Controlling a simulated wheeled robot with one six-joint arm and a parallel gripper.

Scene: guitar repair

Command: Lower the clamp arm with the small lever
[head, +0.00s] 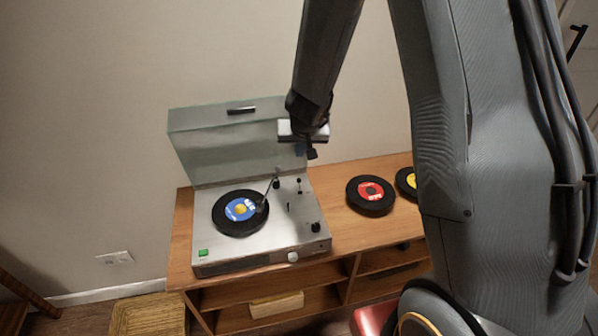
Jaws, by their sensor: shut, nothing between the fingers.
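A silver turntable (290,232) stands on the wooden cabinet with a black record (228,219) with a blue label on its platter. The thin tonearm (269,191) reaches from its pivot at the back to over the right part of the record; I cannot tell whether its tip touches the record. Small upright levers stand right of the tonearm, one at the back (299,185) and one farther forward (288,206). My gripper (312,154) is shut and empty, above and behind the deck's back right corner, in front of the raised lid. Its fingers are small and dark here.
The raised clear lid (225,145) stands behind the deck. Two more black records, one with a red label (371,195) and one with a yellow label (407,181), lie to the right on the wooden cabinet (340,230). A round black knob (315,227) stands at the deck's right front.

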